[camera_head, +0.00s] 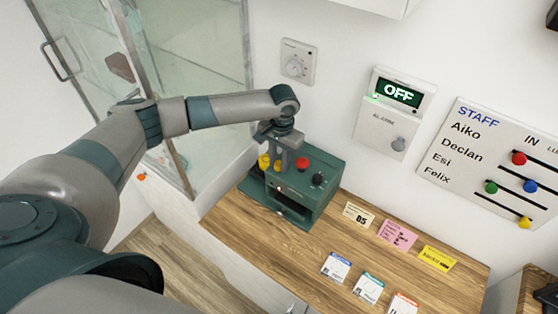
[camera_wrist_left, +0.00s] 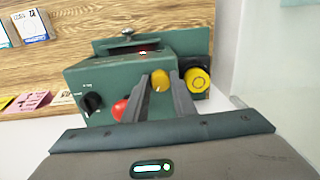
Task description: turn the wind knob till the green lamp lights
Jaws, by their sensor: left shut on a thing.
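A dark green box (camera_head: 305,200) stands at the left end of the wooden counter and also shows in the left wrist view (camera_wrist_left: 100,68). Its top carries a yellow knob (camera_wrist_left: 160,79), a red round button (camera_head: 302,163) and a black knob (camera_head: 318,179). A second yellow piece with a black ring (camera_wrist_left: 198,80) sits at one side. My left gripper (camera_head: 280,165) comes down from above, shut on the yellow knob between its fingertips. I cannot read which knob is labelled wind. I cannot make out a green lamp on the box. My right gripper is out of view.
A glass cabinet (camera_head: 185,60) stands left of the counter. Notes (camera_head: 397,235) and cards (camera_head: 369,288) lie right of the box.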

